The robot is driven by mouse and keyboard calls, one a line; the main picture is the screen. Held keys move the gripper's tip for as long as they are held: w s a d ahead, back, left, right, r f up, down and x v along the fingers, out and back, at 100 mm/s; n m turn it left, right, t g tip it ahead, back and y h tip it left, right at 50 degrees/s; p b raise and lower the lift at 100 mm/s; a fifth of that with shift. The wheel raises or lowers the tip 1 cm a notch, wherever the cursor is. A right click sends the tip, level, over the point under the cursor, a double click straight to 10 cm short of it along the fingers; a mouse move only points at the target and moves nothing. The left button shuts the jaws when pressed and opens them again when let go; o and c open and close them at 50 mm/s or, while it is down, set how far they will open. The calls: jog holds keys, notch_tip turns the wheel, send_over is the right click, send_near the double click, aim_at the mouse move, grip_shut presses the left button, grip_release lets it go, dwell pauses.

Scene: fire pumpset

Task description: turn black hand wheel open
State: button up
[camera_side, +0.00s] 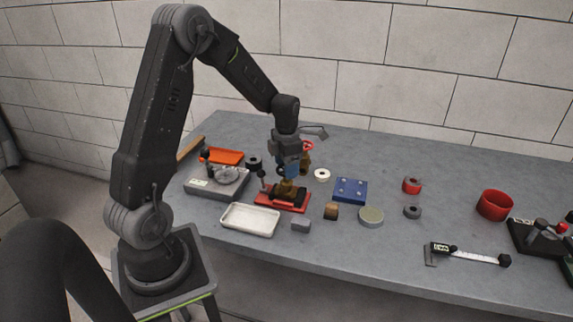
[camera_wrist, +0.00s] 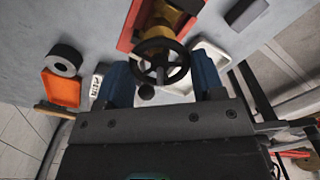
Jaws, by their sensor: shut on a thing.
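The black hand wheel (camera_wrist: 161,61) shows in the wrist view, a spoked ring on a brass valve body (camera_wrist: 160,30) that sits on a red base (camera_wrist: 127,25). My gripper (camera_wrist: 162,76) has its two blue fingers on opposite sides of the wheel rim, shut on it. In the side view my gripper (camera_side: 289,170) points down over the brass valve (camera_side: 287,188) on the red base (camera_side: 272,205), and it hides most of the wheel there.
A brass valve with a red hand wheel (camera_side: 307,146) stands just behind my gripper. An orange tray (camera_side: 222,156) is at back left.

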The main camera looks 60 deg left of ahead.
dwell(0.3)
jog(key=o, duration=0.9)
jog(key=shift+o, duration=0.2)
jog(key=shift+r, duration=0.1)
notch_tip(320, 180, up, 14)
jog(key=shift+d, duration=0.1)
